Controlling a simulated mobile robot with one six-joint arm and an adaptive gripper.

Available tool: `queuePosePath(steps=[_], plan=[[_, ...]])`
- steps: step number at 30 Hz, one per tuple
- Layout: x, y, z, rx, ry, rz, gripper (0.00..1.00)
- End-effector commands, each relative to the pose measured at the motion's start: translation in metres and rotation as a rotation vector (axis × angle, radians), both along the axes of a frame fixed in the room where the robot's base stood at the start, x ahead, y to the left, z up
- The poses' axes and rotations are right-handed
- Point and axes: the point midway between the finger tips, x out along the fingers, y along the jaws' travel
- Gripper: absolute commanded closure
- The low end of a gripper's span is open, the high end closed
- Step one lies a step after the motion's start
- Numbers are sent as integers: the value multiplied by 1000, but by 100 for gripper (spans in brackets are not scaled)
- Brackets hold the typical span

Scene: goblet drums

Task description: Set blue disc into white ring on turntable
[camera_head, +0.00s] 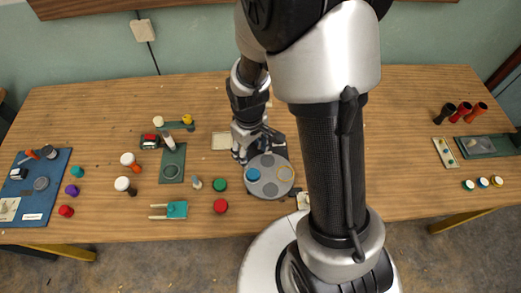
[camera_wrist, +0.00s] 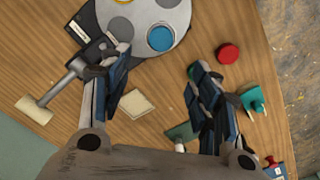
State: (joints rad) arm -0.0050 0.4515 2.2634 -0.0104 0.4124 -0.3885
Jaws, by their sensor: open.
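The round grey turntable (camera_head: 262,191) lies on the wooden table and also shows at the top of the wrist view (camera_wrist: 185,12). The blue disc (camera_head: 252,175) lies flat on its left part; in the wrist view it is near the lower rim (camera_wrist: 160,38). A thin pale-yellow ring outline (camera_head: 286,173) marks the turntable's right part; only its edge shows at the wrist view's top. I cannot make out a clearly white ring. My gripper (camera_wrist: 155,88) is open and empty, fingers apart, above the table just behind the turntable and short of the blue disc.
A red round piece (camera_head: 220,206) and a green one (camera_head: 220,185) stand left of the turntable. A teal clamp-like piece (camera_head: 176,210) and a dark green plate (camera_head: 172,177) lie farther left. My arm hides table right of the turntable.

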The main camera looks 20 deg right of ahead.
Motion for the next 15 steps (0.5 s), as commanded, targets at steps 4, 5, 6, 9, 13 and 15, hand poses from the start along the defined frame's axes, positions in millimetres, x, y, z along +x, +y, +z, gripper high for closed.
queuePosePath(steps=[4,5,6,9,13,15], plan=[[-2,0,47,2,-57,-46,43],[-4,-1,58,3,-70,-59,43],[-7,-1,73,4,-87,-76,43],[-18,-1,109,10,-130,-120,43],[-38,-1,150,19,-183,-176,43],[-51,-2,169,25,-212,-206,43]])
